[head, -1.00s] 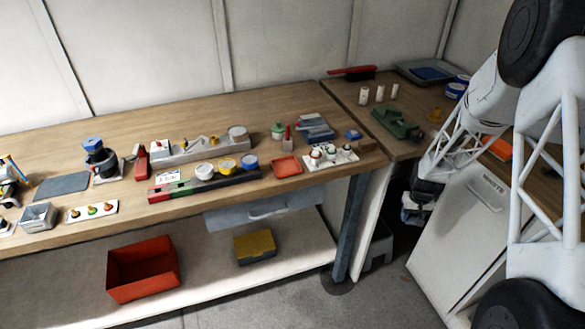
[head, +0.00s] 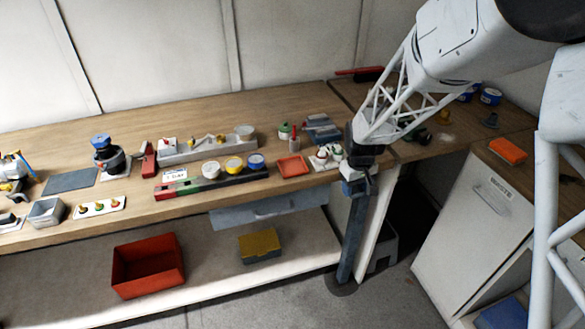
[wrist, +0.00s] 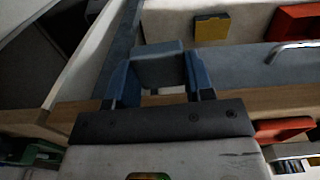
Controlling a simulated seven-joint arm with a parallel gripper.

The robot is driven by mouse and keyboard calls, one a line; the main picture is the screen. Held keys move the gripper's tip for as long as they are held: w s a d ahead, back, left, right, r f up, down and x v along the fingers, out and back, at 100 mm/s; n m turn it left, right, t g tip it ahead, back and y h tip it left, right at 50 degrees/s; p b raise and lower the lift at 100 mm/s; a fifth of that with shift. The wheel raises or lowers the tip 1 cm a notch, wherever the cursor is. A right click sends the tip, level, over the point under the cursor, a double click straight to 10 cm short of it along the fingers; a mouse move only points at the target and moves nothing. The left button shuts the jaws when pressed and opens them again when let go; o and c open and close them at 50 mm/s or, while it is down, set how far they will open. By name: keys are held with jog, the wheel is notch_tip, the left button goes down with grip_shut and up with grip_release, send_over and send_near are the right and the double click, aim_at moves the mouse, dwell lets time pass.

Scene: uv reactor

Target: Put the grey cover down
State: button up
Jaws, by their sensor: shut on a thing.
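My gripper (wrist: 155,80) shows in the wrist view with two blue fingers, shut on the grey cover (wrist: 160,66). The cover is a small blocky grey piece between the fingertips, and its lower part is hidden by the gripper. In the head view my gripper (head: 356,187) hangs at the front edge of the bench near its right corner, in front of the dark bench leg. The cover is too small there to make out clearly. It appears held clear of any surface.
The wooden bench (head: 228,196) holds an orange-red tray (head: 292,167), a long base with round pots (head: 210,179), a grey mat (head: 70,180) and a grey box (head: 46,212). A red bin (head: 147,264) and yellow-topped box (head: 259,246) sit on the lower shelf. A white cabinet (head: 470,215) stands right.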

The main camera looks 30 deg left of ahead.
jog(key=s+a+r+n, duration=0.2)
jog(key=s+a+r, duration=0.2)
jog(key=s, duration=0.3)
jog(key=s+a+r+n, duration=0.2)
jog(key=s+a+r, duration=0.3)
jog(key=s+r, duration=0.1)
jog(key=shift+s+a+r, duration=0.15)
jog(key=shift+s+r, duration=0.1)
jog(key=shift+s, duration=0.5)
jog(key=shift+w, duration=0.1)
send_over(293, 168)
jog(key=shift+s+f, duration=0.3)
jog(key=shift+f, duration=0.45)
jog(key=shift+w, duration=0.1)
jog(key=shift+w+a, duration=0.1)
jog(key=shift+w, duration=0.1)
jog(key=shift+f, duration=1.75)
jog(key=shift+f, duration=0.65)
